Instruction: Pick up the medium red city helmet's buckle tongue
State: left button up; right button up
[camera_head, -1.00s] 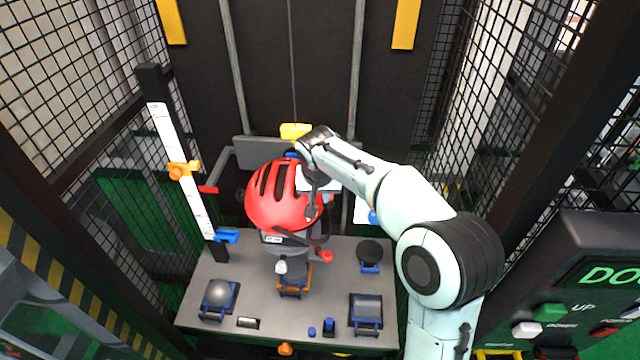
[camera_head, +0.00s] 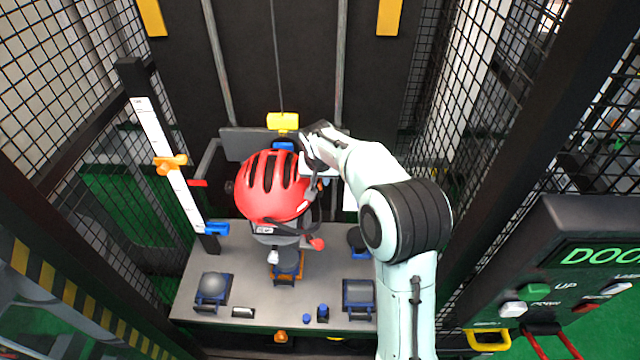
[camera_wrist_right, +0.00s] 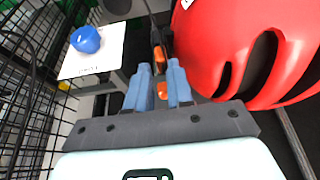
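The red helmet (camera_head: 270,190) sits on a headform above the grey table, with dark straps hanging below it. It also fills the upper right of the right wrist view (camera_wrist_right: 245,45). In that view my right gripper (camera_wrist_right: 162,68) has its two blue-grey fingers apart, beside the helmet. A small orange part (camera_wrist_right: 159,54) on a dark strap shows just beyond the fingertips, and another orange bit shows between the fingers. I cannot tell which of these is the buckle tongue. In the head view the right gripper (camera_head: 313,182) is at the helmet's right side, partly hidden. My left gripper is out of view.
The grey table (camera_head: 250,295) carries several blue-framed anvils. A white scale post (camera_head: 168,160) with an orange slider stands at left. A yellow block (camera_head: 283,122) hangs on a cable behind the helmet. Mesh cage walls close in both sides; a control panel (camera_head: 590,270) is at right.

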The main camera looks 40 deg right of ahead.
jog(key=shift+w+x, duration=0.15)
jog(key=shift+x, duration=0.45)
jog(key=shift+w+x, duration=0.15)
jog(key=shift+x, duration=0.5)
jog(key=shift+s+a+r, duration=0.1)
jog(key=shift+s+r, duration=0.1)
jog(key=shift+s, duration=0.05)
grip_shut()
jog(key=shift+r, duration=0.1)
